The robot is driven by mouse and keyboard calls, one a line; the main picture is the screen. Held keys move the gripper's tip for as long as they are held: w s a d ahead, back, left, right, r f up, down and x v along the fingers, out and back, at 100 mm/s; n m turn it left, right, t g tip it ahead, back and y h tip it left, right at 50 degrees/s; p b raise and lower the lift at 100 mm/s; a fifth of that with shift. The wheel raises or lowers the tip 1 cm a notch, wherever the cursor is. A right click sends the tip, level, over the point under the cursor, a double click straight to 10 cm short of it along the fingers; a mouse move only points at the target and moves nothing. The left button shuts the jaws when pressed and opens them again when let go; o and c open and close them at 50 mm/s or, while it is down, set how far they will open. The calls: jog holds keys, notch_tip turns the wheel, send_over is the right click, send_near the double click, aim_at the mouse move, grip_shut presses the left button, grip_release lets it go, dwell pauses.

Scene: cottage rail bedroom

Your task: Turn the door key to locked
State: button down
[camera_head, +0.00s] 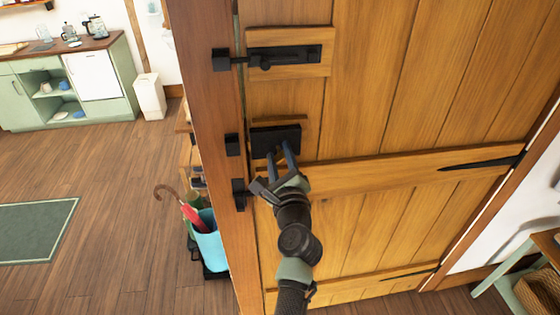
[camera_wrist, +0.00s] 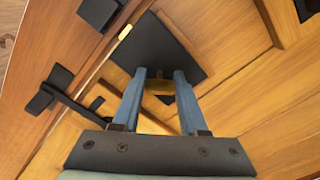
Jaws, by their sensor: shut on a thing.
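The wooden plank door (camera_head: 380,110) carries a black lock box (camera_head: 275,138) near its left edge. My gripper (camera_head: 281,150) reaches up to the lower part of this box. In the wrist view, the blue fingers of my gripper (camera_wrist: 160,76) are shut on the key (camera_wrist: 159,87), a small brass-coloured piece in front of the black lock box (camera_wrist: 178,46). The fingers hide most of the key, and I cannot tell its exact turn angle. In the head view the key is hidden.
A black sliding bolt (camera_head: 285,56) sits above the lock. A black latch (camera_head: 240,194) is below it at the door edge. An umbrella stand (camera_head: 210,244) stands left of the frame. The wooden floor (camera_head: 110,200) at left is open.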

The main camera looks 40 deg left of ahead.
jog(key=n+b, duration=0.1)
jog(key=n, duration=0.1)
jog(key=n+b, duration=0.1)
jog(key=shift+f+n, duration=0.2)
jog(key=shift+n, duration=0.2)
jog(key=n+b, duration=0.2)
jog(key=n, duration=0.1)
jog(key=shift+n+b, duration=0.3)
jog(key=shift+b, duration=0.05)
jog(key=n+b, duration=0.5)
jog(key=n, duration=0.1)
jog(key=shift+f, duration=0.1)
jog(key=n+b, duration=0.4)
jog(key=shift+n, duration=0.4)
jog(key=n+b, duration=0.3)
jog(key=shift+n, duration=0.4)
jog(key=n+b, duration=0.2)
jog(key=n, duration=0.1)
jog(key=shift+b, duration=0.4)
jog(key=shift+n+b, duration=0.8)
jog(key=shift+n, duration=0.6)
